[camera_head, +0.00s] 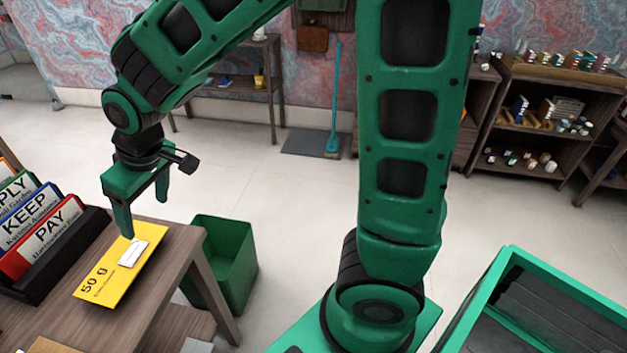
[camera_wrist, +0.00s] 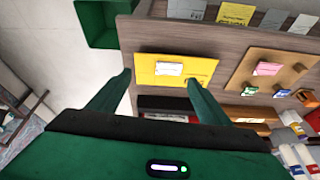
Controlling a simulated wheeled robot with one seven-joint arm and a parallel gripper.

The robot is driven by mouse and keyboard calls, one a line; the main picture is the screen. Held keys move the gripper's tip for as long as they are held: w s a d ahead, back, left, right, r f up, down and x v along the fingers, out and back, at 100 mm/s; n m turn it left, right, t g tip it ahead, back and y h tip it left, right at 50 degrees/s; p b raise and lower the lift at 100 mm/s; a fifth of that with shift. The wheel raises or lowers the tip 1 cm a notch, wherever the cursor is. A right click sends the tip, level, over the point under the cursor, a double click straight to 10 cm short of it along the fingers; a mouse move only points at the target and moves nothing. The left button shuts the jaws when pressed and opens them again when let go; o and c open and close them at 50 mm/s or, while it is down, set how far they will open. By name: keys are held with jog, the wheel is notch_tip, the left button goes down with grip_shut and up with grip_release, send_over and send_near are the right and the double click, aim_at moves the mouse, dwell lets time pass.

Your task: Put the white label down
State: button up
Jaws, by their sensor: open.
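The white label (camera_head: 132,253) lies on the yellow card (camera_head: 92,289) marked "50 g", near the desk's right edge. In the wrist view the white label (camera_wrist: 169,69) is on the upper middle of the yellow card (camera_wrist: 145,78), between my fingers in the picture. My gripper (camera_head: 145,212) is above the card, fingers pointing down and apart. Its two open fingers also show in the wrist view (camera_wrist: 160,84), with nothing held between them. One fingertip appears close to the label in the head view; I cannot tell whether it touches.
A black rack (camera_head: 60,262) with red, blue and green folders marked PAY, KEEP and PLY stands left of the card. A green bin (camera_head: 228,262) stands on the floor beside the desk. A wooden board (camera_wrist: 268,66) with small coloured pieces lies on the desk in the wrist view.

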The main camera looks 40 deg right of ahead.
jog(key=s+d+r+m+g+h, duration=0.1)
jog(key=s+d+m, duration=0.25)
jog(key=d, duration=0.65)
jog(key=s+d+r+m+h, duration=0.15)
jog(key=s+d, duration=0.25)
jog(key=d, duration=0.6)
jog(key=s+d+m+g, duration=0.1)
jog(key=s+d+m, duration=0.2)
jog(key=s+d, duration=0.3)
jog(key=s+d+m+g, duration=0.1)
jog(key=s+d+m, duration=0.3)
jog(key=s, duration=0.7)
jog(key=shift+s+d+g, duration=0.15)
jog(key=shift+d+g, duration=0.15)
jog(key=shift+d, duration=0.85)
jog(key=shift+y, duration=0.25)
